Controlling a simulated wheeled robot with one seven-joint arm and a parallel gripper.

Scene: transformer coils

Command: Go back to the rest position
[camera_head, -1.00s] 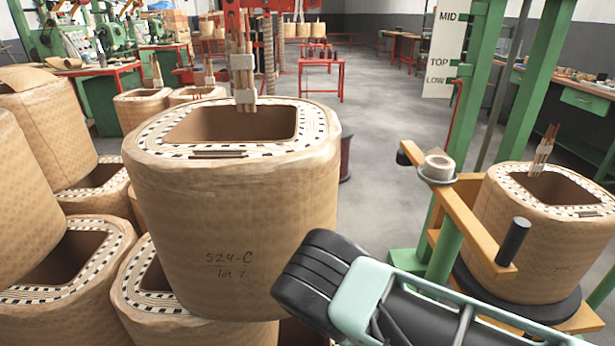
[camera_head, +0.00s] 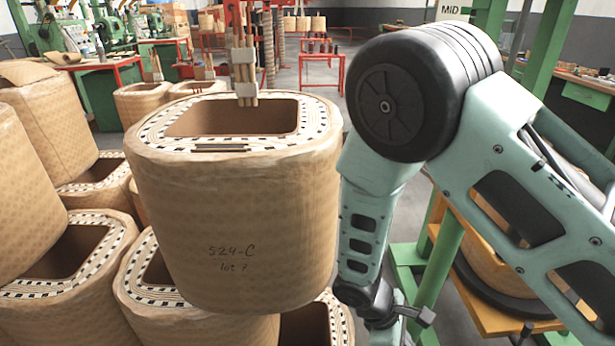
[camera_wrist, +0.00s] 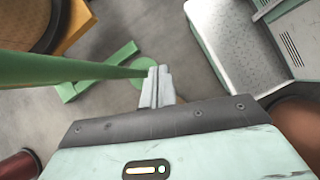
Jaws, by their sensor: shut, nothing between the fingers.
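My gripper (camera_wrist: 158,72) is shut with nothing between its fingers in the wrist view. It points down toward the grey floor, and a green post (camera_wrist: 70,68) runs in from the left and passes close to the fingertips; I cannot tell whether they touch. In the head view my bent arm fills the right side, with its elbow high and its forearm hanging down. The fingers cannot be made out there. A large paper-wrapped coil (camera_head: 232,220) marked 524-C, lot 7, stands just left of my arm.
More wrapped coils (camera_head: 190,325) crowd the lower left. Behind my arm, a green-framed stand (camera_head: 442,262) with an orange platform (camera_head: 487,310) holds another coil, mostly hidden. A red table (camera_head: 322,54) stands farther back.

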